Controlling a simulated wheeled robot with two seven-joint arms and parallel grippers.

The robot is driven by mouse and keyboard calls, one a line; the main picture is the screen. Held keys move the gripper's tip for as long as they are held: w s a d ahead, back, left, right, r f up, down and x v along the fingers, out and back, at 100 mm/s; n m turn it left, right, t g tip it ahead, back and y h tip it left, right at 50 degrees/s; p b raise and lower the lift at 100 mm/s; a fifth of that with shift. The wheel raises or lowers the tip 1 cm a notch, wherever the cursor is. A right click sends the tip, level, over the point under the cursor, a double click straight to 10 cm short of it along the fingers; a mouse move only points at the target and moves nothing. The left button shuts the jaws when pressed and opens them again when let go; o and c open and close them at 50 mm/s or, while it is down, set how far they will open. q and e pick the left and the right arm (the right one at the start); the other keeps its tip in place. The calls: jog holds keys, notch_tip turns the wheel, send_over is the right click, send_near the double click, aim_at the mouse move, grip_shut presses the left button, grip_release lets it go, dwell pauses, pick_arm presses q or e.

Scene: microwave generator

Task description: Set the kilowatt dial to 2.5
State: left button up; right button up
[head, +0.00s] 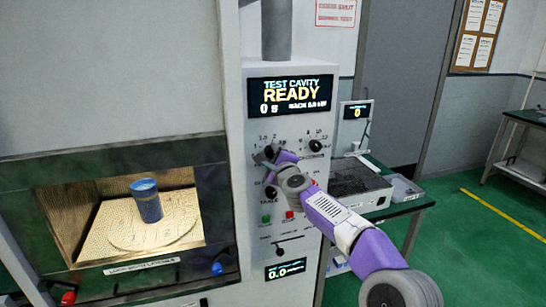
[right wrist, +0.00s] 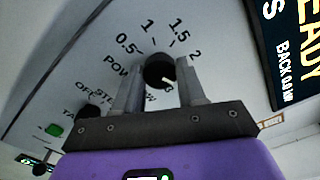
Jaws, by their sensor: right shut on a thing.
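The kilowatt dial (right wrist: 158,69) is a round black knob with a white pointer mark, on the pale panel. My right gripper (head: 270,155) is shut on it, with one finger on each side in the right wrist view (right wrist: 160,80). The labels 0.5, 1, 1.5 and 2 show around the dial. The white mark points to the lower right in the right wrist view, past the 2. The label there is mostly hidden by the right finger, so I cannot read it. My left gripper is not in view.
The display (head: 290,96) reads TEST CAVITY READY. Another black knob (head: 316,146) sits right of the dial. A green button (head: 266,219) and a red button (head: 290,215) are below. The lit cavity at left holds a blue cup (head: 146,201).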

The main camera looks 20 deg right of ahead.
dwell(0.3)
jog(key=o, duration=1.1)
jog(key=shift+s+d+b, duration=0.1)
jog(key=shift+s+b, duration=0.25)
jog(key=shift+s, duration=0.2)
jog(key=s+b, duration=0.2)
jog(key=s, duration=0.4)
jog(key=shift+s+d, duration=0.1)
jog(key=shift+s, duration=0.15)
jog(key=shift+f, duration=0.1)
